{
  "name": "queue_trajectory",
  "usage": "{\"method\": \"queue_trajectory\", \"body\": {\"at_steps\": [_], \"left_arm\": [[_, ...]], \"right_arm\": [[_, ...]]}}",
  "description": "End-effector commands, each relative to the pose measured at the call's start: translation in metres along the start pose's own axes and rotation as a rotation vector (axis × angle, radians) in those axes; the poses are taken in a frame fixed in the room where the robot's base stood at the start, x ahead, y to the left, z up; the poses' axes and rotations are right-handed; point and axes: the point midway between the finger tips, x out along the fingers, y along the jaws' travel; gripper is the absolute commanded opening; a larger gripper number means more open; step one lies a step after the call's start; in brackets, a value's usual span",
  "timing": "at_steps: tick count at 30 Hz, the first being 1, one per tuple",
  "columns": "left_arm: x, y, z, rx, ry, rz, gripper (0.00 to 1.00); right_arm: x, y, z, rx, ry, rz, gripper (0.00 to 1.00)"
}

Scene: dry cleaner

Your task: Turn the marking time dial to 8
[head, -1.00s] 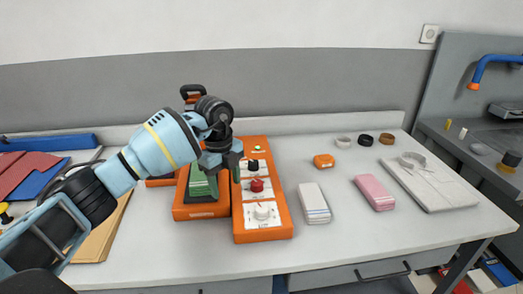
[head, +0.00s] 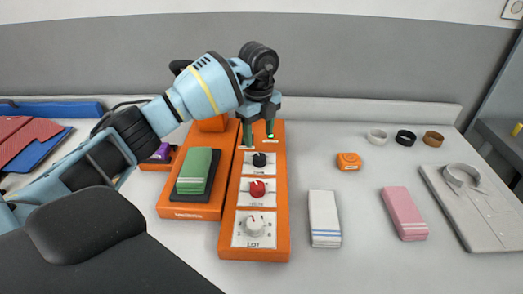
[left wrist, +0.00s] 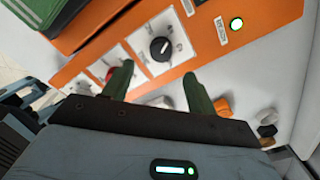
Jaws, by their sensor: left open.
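The orange control panel (head: 228,238) carries three dials in a column: a black dial (head: 260,160) at the top, a red dial (head: 257,188) in the middle and a white dial (head: 254,226) at the bottom. Their labels are too small to read surely. My left gripper (head: 259,136) is open and empty above the panel's far end, just beyond the black dial. In the left wrist view the black dial (left wrist: 160,49) lies ahead of and between the two green fingertips (left wrist: 158,72), apart from them. The red dial is partly hidden by a finger there. My right gripper is not in view.
A green block on a black pad sits on an orange base (head: 190,212) left of the panel. A white folded stack (head: 324,218), a pink one (head: 404,213), an orange tape measure (head: 349,161) and a folded shirt (head: 480,206) lie to the right.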

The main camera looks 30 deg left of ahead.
Motion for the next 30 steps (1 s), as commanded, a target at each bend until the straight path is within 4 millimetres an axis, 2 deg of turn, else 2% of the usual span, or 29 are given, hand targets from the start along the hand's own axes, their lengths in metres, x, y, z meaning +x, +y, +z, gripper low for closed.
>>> {"method": "queue_trajectory", "body": {"at_steps": [9, 15, 27, 30], "left_arm": [[0.046, 0.001, 0.0, -0.001, 0.0, 0.004, 0.58], [0.068, 0.001, 0.0, 0.0, 0.001, 0.003, 0.58], [0.074, 0.0, 0.0, 0.001, -0.001, 0.0, 0.58], [0.074, 0.0, 0.0, 0.001, 0.0, 0.0, 0.45]], "right_arm": [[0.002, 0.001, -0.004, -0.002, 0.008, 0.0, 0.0], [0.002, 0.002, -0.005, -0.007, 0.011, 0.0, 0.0], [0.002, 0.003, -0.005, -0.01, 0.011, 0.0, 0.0], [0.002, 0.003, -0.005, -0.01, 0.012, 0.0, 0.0]]}}
